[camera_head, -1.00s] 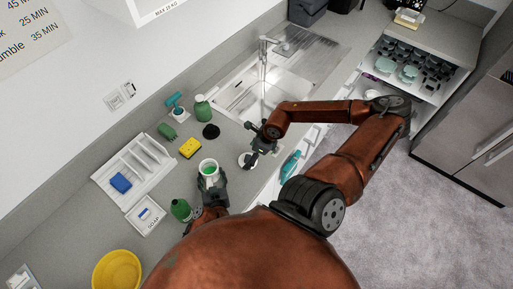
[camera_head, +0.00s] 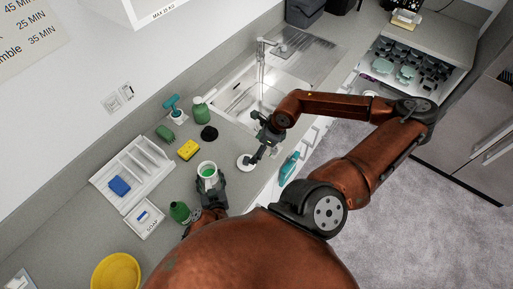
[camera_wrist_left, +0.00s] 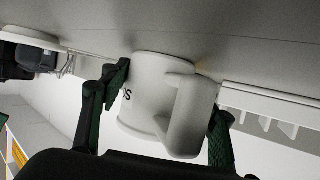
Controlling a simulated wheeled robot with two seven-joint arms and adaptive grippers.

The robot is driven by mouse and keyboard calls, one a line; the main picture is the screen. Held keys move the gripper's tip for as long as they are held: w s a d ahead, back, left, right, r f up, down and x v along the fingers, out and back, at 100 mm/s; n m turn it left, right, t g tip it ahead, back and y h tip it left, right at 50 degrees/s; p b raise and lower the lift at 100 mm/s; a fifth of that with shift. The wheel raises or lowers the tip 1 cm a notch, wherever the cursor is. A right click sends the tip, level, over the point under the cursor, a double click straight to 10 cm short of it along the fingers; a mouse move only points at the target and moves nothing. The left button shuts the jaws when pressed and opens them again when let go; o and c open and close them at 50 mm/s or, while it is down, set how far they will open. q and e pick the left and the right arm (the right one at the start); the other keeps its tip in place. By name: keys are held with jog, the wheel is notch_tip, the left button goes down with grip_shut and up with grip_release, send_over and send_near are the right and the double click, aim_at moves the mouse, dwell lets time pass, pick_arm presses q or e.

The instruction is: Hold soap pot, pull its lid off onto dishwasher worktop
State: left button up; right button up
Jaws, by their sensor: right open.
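The soap pot (camera_head: 207,168) is white and open at the top, with green contents showing. It stands upright on the grey worktop (camera_head: 225,195). My left gripper (camera_head: 212,184) is shut on it; in the left wrist view the fingers flank the pot (camera_wrist_left: 150,95), whose handle and part of its lettering show. The round white lid (camera_head: 243,163) lies on the worktop to the right of the pot, near the front edge. My right gripper (camera_head: 257,152) is open, just above and right of the lid, its fingertips close to it. Whether they touch the lid cannot be told.
A white divided tray (camera_head: 130,170) and a yellow bowl (camera_head: 116,272) are to the left. The sink (camera_head: 250,98) is behind.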

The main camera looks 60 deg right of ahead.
pick_arm(q)
jog(key=o, duration=0.5)
jog(key=v, duration=1.2)
jog(key=shift+s, duration=0.1)
pick_arm(e)
jog(key=shift+s, duration=0.1)
